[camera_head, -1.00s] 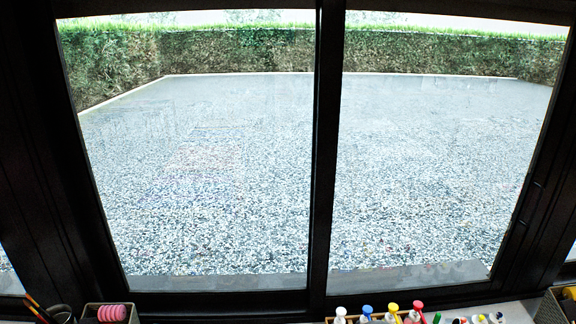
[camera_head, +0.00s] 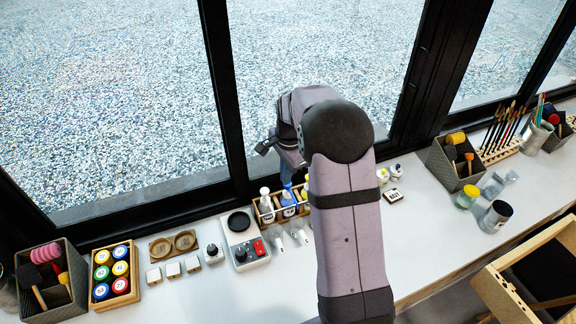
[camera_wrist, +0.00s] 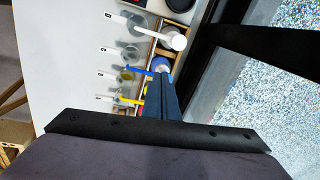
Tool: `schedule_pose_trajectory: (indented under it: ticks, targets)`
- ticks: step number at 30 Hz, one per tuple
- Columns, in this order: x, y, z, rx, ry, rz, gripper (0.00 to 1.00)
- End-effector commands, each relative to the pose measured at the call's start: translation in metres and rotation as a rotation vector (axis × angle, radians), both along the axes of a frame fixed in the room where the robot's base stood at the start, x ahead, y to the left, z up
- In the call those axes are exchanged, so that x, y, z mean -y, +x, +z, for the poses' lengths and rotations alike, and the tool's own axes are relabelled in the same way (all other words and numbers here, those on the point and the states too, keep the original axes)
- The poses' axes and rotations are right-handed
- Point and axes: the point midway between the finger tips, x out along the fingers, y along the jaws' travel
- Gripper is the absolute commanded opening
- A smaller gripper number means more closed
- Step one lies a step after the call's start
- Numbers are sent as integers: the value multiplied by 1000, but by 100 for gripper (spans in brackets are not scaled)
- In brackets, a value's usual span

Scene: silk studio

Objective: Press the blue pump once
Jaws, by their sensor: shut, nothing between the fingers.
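The blue pump (camera_wrist: 161,64) stands in a wooden rack, between a white pump (camera_wrist: 174,40) and a yellow pump (camera_wrist: 128,100) in the wrist view. In the head view the blue pump (camera_head: 288,192) shows just left of my arm. My gripper (camera_wrist: 162,80) is shut and empty, its fingertips right at the blue pump's head in the wrist view. I cannot tell whether they touch it.
The wooden rack (camera_head: 258,215) stands near the window. Farther left are a box of numbered paint pots (camera_head: 114,275) and a basket (camera_head: 48,288). Jars (camera_head: 495,215) stand at right. The white table (camera_head: 420,235) has free room there.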

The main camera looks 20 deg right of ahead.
Motion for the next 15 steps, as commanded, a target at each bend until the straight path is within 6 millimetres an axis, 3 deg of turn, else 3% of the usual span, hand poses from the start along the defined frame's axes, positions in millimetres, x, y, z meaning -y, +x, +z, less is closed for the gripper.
schedule_pose_trajectory:
  ticks: [6, 15]
  targets:
    - [15, 22, -3, 14, 19, -150, 0]
    - [16, 23, -4, 16, 20, -163, 0]
